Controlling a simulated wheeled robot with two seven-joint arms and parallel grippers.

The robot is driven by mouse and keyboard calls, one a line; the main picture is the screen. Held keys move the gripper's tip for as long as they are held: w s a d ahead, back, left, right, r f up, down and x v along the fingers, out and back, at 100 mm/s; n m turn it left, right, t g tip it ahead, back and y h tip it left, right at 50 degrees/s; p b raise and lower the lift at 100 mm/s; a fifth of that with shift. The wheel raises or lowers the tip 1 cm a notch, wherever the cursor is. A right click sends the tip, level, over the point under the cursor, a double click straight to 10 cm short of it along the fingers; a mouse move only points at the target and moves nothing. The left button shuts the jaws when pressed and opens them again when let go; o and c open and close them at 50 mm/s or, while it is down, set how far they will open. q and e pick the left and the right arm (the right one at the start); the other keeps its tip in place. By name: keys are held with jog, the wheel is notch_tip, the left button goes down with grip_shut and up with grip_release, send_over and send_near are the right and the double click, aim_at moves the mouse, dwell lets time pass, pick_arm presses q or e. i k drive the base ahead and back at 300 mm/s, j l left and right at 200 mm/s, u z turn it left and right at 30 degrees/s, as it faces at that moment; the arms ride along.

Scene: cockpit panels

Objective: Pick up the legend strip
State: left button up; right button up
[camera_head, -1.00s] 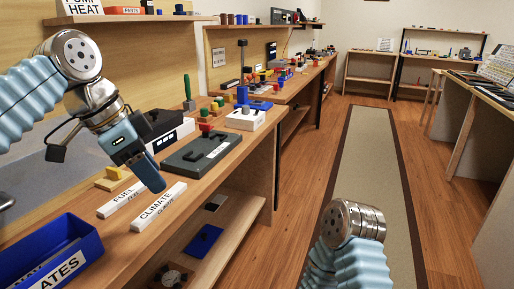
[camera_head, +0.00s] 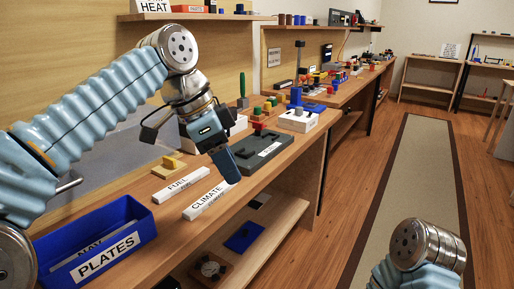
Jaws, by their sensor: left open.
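Two white legend strips lie on the wooden bench. The FUEL strip (camera_head: 181,185) is on the left, and the CLIMATE strip (camera_head: 208,201) is to its right, nearer the bench's front edge. My left gripper (camera_head: 228,172) is open and empty, pointing down above and just behind the right end of the CLIMATE strip. Its finger partly overlaps the strip's far end; I cannot tell if they touch. My right arm shows at the lower right, but its gripper is out of view.
A blue bin labelled PLATES (camera_head: 95,240) stands at the bench's front left. A dark grey panel (camera_head: 262,150) lies behind the gripper. A yellow block (camera_head: 169,167) sits behind the FUEL strip. A lower shelf (camera_head: 262,225) holds several parts. The aisle is clear.

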aim_at(168, 192)
jog(key=i+l+u, duration=0.75)
jog(key=k+j, duration=0.05)
jog(key=k, duration=0.05)
